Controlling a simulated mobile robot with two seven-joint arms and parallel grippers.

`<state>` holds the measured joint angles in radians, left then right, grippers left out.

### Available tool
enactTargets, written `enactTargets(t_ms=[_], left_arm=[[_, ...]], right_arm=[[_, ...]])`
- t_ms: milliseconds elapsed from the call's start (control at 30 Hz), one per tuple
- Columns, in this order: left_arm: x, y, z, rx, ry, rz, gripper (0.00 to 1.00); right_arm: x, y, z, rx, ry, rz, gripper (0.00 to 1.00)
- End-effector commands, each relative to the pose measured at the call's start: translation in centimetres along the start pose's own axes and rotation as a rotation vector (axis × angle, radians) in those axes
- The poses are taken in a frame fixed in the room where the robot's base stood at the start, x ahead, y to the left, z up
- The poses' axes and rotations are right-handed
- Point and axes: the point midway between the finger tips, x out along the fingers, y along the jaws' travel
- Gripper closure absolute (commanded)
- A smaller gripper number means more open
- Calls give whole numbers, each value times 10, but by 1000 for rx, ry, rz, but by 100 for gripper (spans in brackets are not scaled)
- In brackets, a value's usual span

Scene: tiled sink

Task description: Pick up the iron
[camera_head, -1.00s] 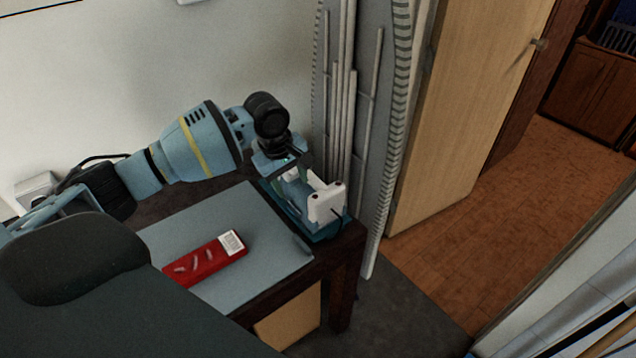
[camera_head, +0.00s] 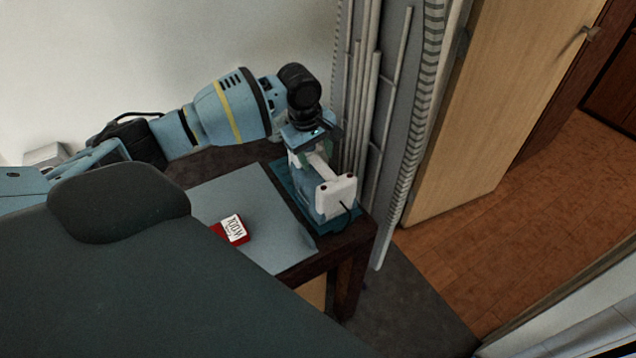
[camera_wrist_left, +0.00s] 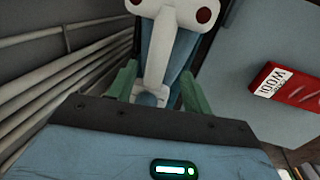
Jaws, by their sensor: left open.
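The iron (camera_head: 336,196), white and teal, stands at the far right corner of a small dark wooden table. My left gripper (camera_head: 314,163) is over the iron, pointing down at it. In the left wrist view the iron's white part (camera_wrist_left: 158,50) lies between the two green fingers of the left gripper (camera_wrist_left: 160,92). The fingers are apart, with gaps beside the white part. The lower part of the iron is partly hidden by the gripper. My right gripper is not in view.
A red box (camera_head: 232,229) with a white label lies on the table's grey-blue top (camera_head: 265,254), left of the iron. A wooden door (camera_head: 480,100) stands open at the right, with free floor beyond.

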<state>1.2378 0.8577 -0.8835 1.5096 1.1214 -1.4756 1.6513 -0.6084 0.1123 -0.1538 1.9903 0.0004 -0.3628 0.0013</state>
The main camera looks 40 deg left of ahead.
Motion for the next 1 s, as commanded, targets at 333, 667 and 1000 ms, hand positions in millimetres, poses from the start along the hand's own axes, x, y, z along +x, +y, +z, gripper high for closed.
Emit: enactTargets(t_ms=[333, 667, 1000], left_arm=[[44, 4, 2, 0, -1, -2, 50], [50, 4, 2, 1, 1, 1, 50], [50, 4, 2, 1, 0, 1, 92]], right_arm=[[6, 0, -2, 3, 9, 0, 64], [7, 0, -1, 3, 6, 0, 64], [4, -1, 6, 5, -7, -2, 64]])
